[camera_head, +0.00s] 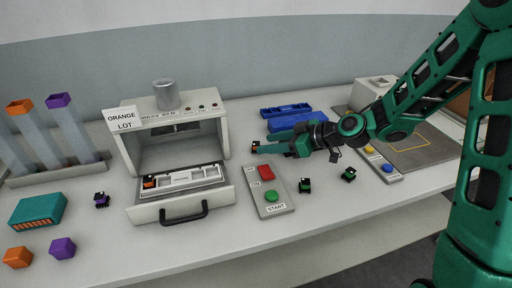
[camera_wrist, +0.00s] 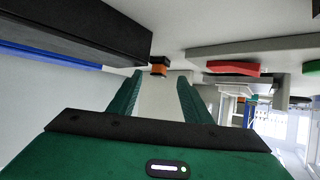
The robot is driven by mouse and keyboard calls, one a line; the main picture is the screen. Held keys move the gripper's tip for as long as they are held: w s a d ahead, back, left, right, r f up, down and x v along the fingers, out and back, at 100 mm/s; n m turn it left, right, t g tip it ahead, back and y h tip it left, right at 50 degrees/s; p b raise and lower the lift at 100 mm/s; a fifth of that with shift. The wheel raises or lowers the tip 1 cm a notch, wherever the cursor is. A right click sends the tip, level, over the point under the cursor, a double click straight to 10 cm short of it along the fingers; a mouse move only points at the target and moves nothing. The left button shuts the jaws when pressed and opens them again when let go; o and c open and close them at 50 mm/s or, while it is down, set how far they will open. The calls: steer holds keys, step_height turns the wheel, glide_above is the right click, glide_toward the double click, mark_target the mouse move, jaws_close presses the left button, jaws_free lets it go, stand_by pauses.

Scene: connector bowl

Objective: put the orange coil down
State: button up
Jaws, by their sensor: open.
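The orange coil, a small black-and-orange piece (camera_wrist: 159,67), shows just beyond and between my fingertips in the wrist view. It appears to rest against the grey table surface, which shows upside down there. In the head view its orange part (camera_head: 255,145) is at the tip of my gripper (camera_head: 266,148), largely hidden by the fingers. My gripper (camera_wrist: 159,82) is open, with a finger on either side and a gap to the coil. Another orange-and-black piece (camera_head: 149,182) sits at the left end of the white tray in the open drawer.
A button panel (camera_head: 267,197) stands in front of my gripper, and blue bins (camera_head: 287,110) lie behind it. The machine (camera_head: 179,133) labelled ORANGE LOT is to the left. Small black-green pieces (camera_head: 305,186) lie on the table. Bare table lies between machine and panel.

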mark_target(258, 143)
steer(key=shift+x, duration=3.05)
steer(key=shift+w+r, duration=0.2)
jaws_close()
